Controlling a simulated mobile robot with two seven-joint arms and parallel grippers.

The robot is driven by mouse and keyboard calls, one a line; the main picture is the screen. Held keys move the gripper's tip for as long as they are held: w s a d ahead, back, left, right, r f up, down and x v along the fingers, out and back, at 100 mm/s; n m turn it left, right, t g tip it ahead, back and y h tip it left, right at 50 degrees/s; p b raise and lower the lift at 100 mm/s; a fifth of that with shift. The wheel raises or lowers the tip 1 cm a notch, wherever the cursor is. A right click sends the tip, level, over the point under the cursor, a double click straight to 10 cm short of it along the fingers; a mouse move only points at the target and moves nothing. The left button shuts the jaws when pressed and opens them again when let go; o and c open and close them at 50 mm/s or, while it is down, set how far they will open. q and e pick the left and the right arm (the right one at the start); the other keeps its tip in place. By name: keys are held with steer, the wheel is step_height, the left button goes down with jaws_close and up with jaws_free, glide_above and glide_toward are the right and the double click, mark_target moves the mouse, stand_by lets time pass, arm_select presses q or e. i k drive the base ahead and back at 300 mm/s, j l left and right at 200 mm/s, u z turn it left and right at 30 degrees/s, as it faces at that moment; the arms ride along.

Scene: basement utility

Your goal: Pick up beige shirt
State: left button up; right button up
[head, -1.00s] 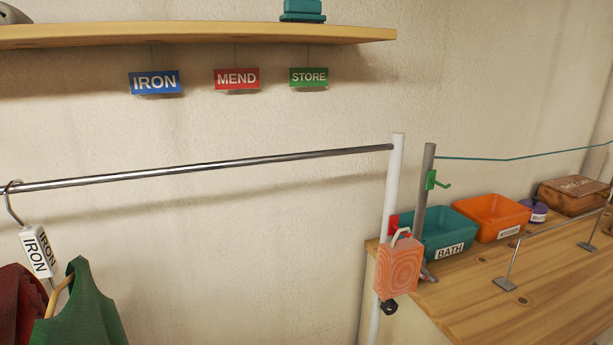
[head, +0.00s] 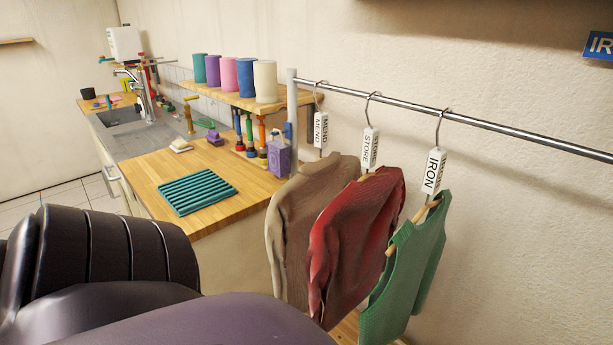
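The beige shirt (head: 300,215) hangs at the left end of the metal rail, on a hanger tagged MEND (head: 321,130). The red garment (head: 350,240) hangs just right of it, on a hanger tagged STORE (head: 371,149), and covers part of its right side. A dark part of my own body fills the lower left and lies in front of the floor and cabinet. Neither of my grippers shows in the head view.
The rail (head: 500,130) runs right from a white post (head: 292,100). Left of the shirt is a wooden counter (head: 235,205) with a teal ribbed mat (head: 197,191) and a purple block (head: 278,157). Several coloured cylinders stand on a small shelf (head: 225,96) behind. A sink (head: 125,115) is further back.

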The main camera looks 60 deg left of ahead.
mark_target(293, 209)
steer(key=u, duration=1.85)
